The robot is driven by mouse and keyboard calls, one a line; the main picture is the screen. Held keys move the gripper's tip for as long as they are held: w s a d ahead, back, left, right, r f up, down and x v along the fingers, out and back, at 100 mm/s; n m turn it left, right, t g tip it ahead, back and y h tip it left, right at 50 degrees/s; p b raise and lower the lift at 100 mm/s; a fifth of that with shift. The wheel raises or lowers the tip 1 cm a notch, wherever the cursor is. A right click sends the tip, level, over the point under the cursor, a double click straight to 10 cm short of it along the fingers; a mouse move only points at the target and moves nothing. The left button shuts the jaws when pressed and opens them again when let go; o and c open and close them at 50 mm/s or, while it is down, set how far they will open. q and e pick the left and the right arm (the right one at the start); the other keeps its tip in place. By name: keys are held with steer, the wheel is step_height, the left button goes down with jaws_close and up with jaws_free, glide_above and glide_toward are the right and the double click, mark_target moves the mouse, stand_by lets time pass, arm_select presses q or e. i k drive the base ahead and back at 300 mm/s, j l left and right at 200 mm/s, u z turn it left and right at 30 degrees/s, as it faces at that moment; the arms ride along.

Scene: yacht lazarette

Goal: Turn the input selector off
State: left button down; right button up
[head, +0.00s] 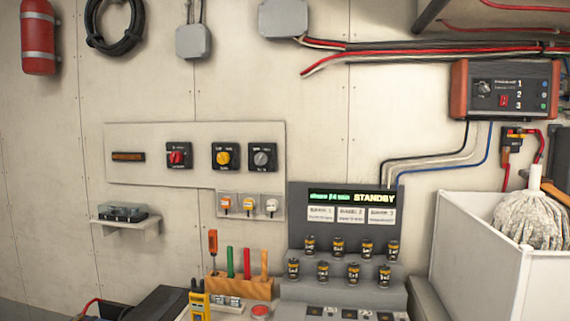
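A pale wall panel (138,168) carries three rotary switches on dark square plates. The left has a red knob (177,157), the middle a yellow knob (223,157), the right a grey knob (262,158). Their labels are too small to read. A dark box with red ends (507,90) at the upper right also has a dark rotary knob (484,88), a red rocker switch and the numbers 1, 2, 3. I cannot tell which knob is the input selector, nor its setting. Neither of my grippers is in view.
Below stands a grey console (345,230) reading STANDBY, with several small dark cylinders on its steps. A wooden rack (238,285) holds upright tools left of it. Three small switches (249,205) sit under the panel. A white bin (480,245) with a mop stands right.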

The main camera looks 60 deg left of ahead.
mark_target(260, 159)
steer(key=u, duration=2.05)
steer(key=i+j, duration=0.25)
steer(key=j, duration=0.15)
steer(key=i+j, duration=0.2)
steer(key=j, duration=0.25)
steer(key=i+j, duration=0.25)
steer(key=j, duration=0.15)
steer(key=i+j, duration=0.2)
steer(key=j, duration=0.25)
